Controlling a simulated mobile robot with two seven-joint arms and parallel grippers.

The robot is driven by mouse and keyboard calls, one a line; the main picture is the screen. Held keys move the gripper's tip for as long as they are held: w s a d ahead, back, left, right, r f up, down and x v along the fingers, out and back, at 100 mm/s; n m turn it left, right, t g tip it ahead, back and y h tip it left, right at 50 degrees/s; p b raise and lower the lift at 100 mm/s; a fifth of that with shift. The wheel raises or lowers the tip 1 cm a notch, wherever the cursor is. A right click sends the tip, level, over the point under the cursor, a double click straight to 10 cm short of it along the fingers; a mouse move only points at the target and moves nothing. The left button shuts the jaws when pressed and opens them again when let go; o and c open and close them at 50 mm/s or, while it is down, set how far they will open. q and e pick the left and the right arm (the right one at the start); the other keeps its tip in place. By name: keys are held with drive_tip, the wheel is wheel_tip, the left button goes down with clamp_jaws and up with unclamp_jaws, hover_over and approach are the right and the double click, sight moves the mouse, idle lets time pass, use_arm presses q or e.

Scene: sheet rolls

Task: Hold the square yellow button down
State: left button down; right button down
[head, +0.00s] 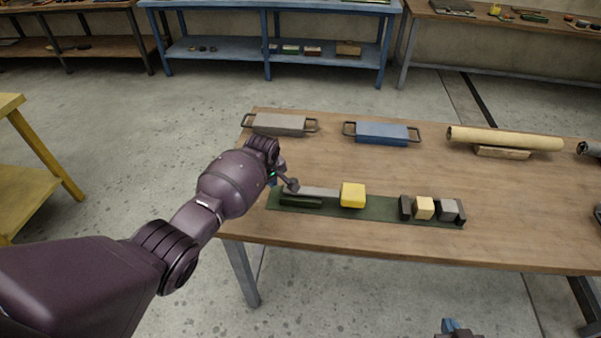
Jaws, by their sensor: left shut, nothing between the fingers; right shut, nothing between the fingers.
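The square yellow button (352,195) is a bright yellow block on a long dark green base plate (382,214) near the front of the wooden table. A flat grey bar (315,192) runs from it to the left, above a dark block. My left gripper (291,186) is shut and empty at the left end of that bar, clear of the yellow button; I cannot tell whether it touches the bar. My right gripper (458,331) is shut, cut off by the bottom edge, in front of the table and far from the button.
On the plate's right sit a pale yellow block (424,208) and a grey block (448,209) between dark blocks. Behind are a grey weight (280,124) and a blue weight (382,133) with handles, and a tan roll (505,139) on a wooden cradle. The tabletop between is clear.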

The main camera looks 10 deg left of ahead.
drive_tip(key=w+a+r+n+y, duration=0.1)
drive_tip(key=w+a+r+n, duration=0.3)
drive_tip(key=w+a+r, duration=0.65)
drive_tip(key=w+a+r+n+y, duration=0.25)
drive_tip(key=w+a+n, duration=0.2)
drive_tip(key=w, duration=1.15)
drive_tip(key=w+a+r+n+y, duration=0.1)
drive_tip(key=w+a+r+n, duration=0.3)
drive_tip(key=w+a+r, duration=0.7)
drive_tip(key=shift+s+d+f+n+g+h, duration=0.3)
drive_tip(key=shift+d+f+n+g+h, duration=0.7)
drive_tip(key=shift+f+n, duration=1.7)
drive_tip(key=shift+s+d+f+n+g+h, duration=0.4)
drive_tip(key=shift+d+f+n+g, duration=1.15)
drive_tip(key=shift+f, duration=2.05)
drive_tip(key=shift+s+d+f+n+g+h, duration=0.25)
drive_tip(key=shift+d+f+n+g+h, duration=0.5)
drive_tip(key=shift+f+n+g, duration=1.65)
drive_tip(key=shift+f+t, duration=0.45)
drive_tip(key=shift+f, duration=0.5)
